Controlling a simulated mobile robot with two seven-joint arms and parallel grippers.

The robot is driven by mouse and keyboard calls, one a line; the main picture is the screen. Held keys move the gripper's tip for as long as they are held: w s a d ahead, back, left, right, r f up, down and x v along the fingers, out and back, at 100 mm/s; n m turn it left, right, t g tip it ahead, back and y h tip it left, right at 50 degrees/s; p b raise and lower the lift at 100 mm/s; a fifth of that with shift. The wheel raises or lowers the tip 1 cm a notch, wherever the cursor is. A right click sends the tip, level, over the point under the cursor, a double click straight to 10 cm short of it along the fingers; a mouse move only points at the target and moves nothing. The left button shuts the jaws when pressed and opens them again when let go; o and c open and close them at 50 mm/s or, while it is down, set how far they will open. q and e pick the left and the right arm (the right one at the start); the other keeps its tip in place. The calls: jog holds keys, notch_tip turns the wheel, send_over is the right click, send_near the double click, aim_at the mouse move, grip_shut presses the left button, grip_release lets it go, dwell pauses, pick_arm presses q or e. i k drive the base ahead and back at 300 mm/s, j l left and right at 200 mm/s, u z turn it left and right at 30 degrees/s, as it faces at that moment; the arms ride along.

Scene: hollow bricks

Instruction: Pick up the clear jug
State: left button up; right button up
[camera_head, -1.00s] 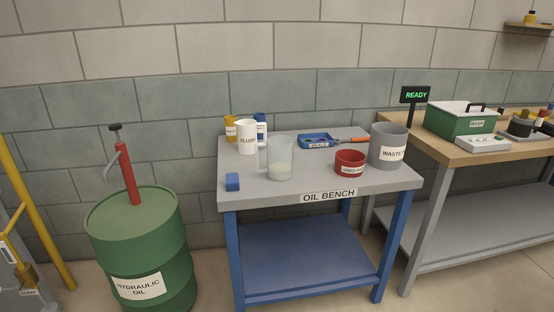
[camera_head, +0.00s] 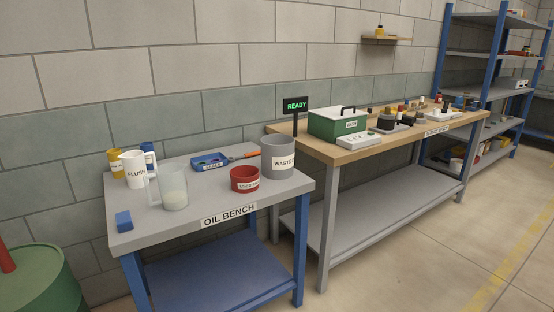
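The clear jug (camera_head: 174,186) stands upright on the grey top of the oil bench (camera_head: 194,218). It is see-through, with its handle on the left side and a little pale content at the bottom. The white FLUSH jug (camera_head: 134,170) stands just behind it to the left. Neither of my grippers shows in the head view.
A blue block (camera_head: 124,221) lies at the bench's front left. A red bowl (camera_head: 245,179), the grey WASTE pot (camera_head: 278,156) and a blue tray (camera_head: 209,162) stand right of the jug. A wooden bench (camera_head: 345,153) adjoins at right. Floor (camera_head: 420,265) is clear at front right.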

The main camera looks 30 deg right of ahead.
aim_at(172, 181)
jog(key=i+l+u, duration=0.6)
jog(key=l, duration=0.25)
jog(key=i, duration=0.1)
